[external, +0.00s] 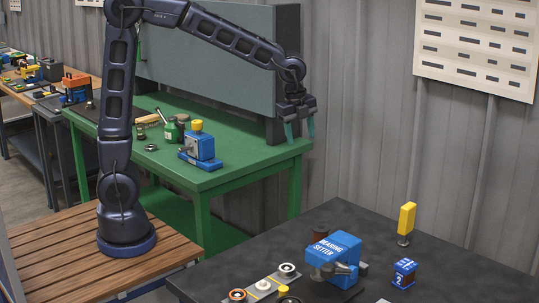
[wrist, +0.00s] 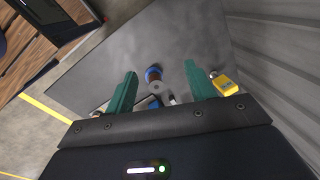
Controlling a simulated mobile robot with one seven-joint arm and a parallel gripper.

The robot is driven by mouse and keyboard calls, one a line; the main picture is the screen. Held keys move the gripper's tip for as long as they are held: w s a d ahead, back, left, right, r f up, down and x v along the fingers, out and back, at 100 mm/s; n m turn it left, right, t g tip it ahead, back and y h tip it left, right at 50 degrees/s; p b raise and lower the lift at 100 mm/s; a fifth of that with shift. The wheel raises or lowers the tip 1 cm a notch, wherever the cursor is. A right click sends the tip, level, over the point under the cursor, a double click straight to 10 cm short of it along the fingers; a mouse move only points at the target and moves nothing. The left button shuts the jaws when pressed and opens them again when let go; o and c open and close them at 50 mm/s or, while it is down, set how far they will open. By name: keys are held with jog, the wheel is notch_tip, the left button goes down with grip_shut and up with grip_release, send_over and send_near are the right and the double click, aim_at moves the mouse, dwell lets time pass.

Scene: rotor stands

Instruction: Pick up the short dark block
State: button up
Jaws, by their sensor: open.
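My gripper (external: 299,130) hangs open and empty, fingers down, high above the floor between the green bench and the black table. Its two green fingers also frame the wrist view (wrist: 160,70). I cannot tell for sure which thing is the short dark block. A small dark blue block (external: 403,273) with white markings sits on the black table (external: 450,262), right of the blue bearing setter (external: 338,250). A short dark brown piece (external: 319,233) stands behind the setter, partly hidden. Both are well away from my fingers.
A yellow-handled tool (external: 406,222) stands upright at the table's back right. A strip with round parts (external: 263,287) lies at the front left. The green bench (external: 250,165) carries a blue device (external: 200,150). A corrugated wall borders the table; its right part is mostly clear.

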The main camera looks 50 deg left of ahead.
jog(key=s+d+f+m+g, duration=0.1)
jog(key=d+f+m, duration=0.3)
jog(key=d, duration=0.5)
jog(key=d+f+m, duration=0.3)
jog(key=d+f, duration=0.2)
jog(key=d, duration=0.3)
jog(key=m+g, duration=0.1)
jog(key=m, duration=0.6)
send_over(363, 265)
notch_tip(363, 265, down, 10)
jog(key=f, duration=0.5)
jog(key=shift+s+f, duration=0.1)
jog(key=shift+s, duration=0.3)
jog(key=shift+w+a+f, duration=0.1)
jog(key=shift+w+f, duration=0.15)
jog(key=shift+f, duration=1.1)
jog(key=shift+w+a+f, duration=0.1)
jog(key=shift+w+f, duration=0.1)
jog(key=shift+f, duration=1.15)
jog(key=c, duration=1.1)
jog(key=shift+o, duration=0.2)
jog(key=shift+d+r, duration=0.1)
jog(key=shift+r, duration=0.05)
